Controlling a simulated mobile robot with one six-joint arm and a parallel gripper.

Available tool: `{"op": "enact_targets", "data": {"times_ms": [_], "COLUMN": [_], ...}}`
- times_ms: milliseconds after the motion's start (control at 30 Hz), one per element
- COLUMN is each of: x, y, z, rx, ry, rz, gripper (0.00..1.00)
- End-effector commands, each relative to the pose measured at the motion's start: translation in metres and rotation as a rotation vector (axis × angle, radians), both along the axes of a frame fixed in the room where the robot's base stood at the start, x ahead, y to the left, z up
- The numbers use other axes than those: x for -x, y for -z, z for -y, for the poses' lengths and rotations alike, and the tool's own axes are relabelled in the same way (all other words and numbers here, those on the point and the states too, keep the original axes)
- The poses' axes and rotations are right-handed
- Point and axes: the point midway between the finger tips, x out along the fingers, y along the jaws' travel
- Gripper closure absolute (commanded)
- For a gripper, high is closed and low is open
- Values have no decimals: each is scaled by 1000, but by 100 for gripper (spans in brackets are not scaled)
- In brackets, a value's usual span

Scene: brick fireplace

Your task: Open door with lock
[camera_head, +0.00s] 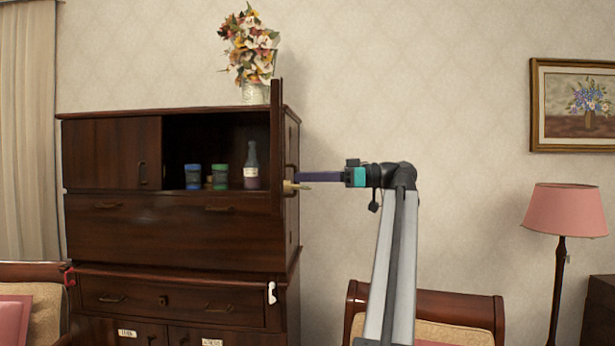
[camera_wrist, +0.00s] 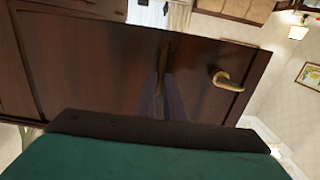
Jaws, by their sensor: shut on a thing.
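The dark wooden cabinet door (camera_head: 277,130) stands swung open, seen nearly edge-on at the right side of the cabinet (camera_head: 170,225). In the wrist view the door's face (camera_wrist: 95,65) fills the middle. A brass lever (camera_head: 298,186) sticks out from the door; it also shows in the wrist view (camera_wrist: 226,80), right of my fingers and apart from them. My gripper (camera_head: 300,177) reaches the door from the right. Its fingers (camera_wrist: 164,88) are shut on the door's dark handle (camera_wrist: 165,52), which they partly hide.
The open compartment (camera_head: 222,135) holds jars (camera_head: 193,176) and a bottle (camera_head: 251,168). A flower vase (camera_head: 255,92) stands on top. A chair (camera_head: 440,305) is below my arm, and a pink lamp (camera_head: 566,210) stands at the right. The wall space right of the door is free.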

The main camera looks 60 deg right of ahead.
Motion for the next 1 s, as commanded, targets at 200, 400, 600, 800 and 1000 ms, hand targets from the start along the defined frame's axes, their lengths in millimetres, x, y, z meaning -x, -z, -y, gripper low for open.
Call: {"op": "enact_targets", "data": {"times_ms": [200, 400, 600, 800, 1000], "x": [-6, -6, -5, -4, 8], "y": [-5, -4, -4, -4, -3], "z": [16, 15, 15, 15, 20], "rx": [-12, -12, -12, -12, -12], "ry": [51, 52, 52, 53, 53], "rz": [16, 16, 16, 16, 16], "gripper": [73, 73, 73, 73, 73]}}
